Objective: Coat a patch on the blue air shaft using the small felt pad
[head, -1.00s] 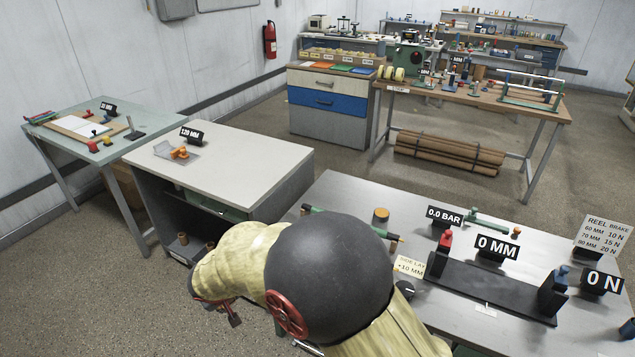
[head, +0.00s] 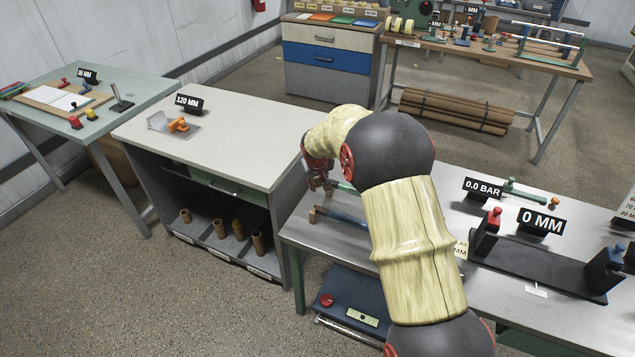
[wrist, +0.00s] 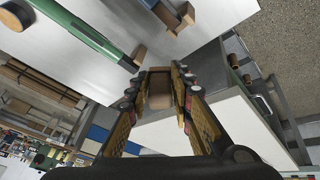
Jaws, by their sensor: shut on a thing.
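In the head view the blue air shaft (head: 346,219) lies low at the near left of the metal table, one end on a brown support (head: 313,214); my arm hides its right part. The shaft also shows at the top of the wrist view (wrist: 162,9). My gripper (head: 321,185) is above the table's left end, beyond the blue shaft and apart from it. In the wrist view it is shut on a small brown block (wrist: 160,101), which looks like the felt pad. The pad's working face is hidden.
A green shaft (wrist: 84,36) lies close to my fingers. A grey cabinet (head: 232,124) stands to the left, with brown tubes on its shelf. A black cradle (head: 545,262) and a 0.0 BAR sign (head: 482,189) occupy the right of the metal table (head: 478,237).

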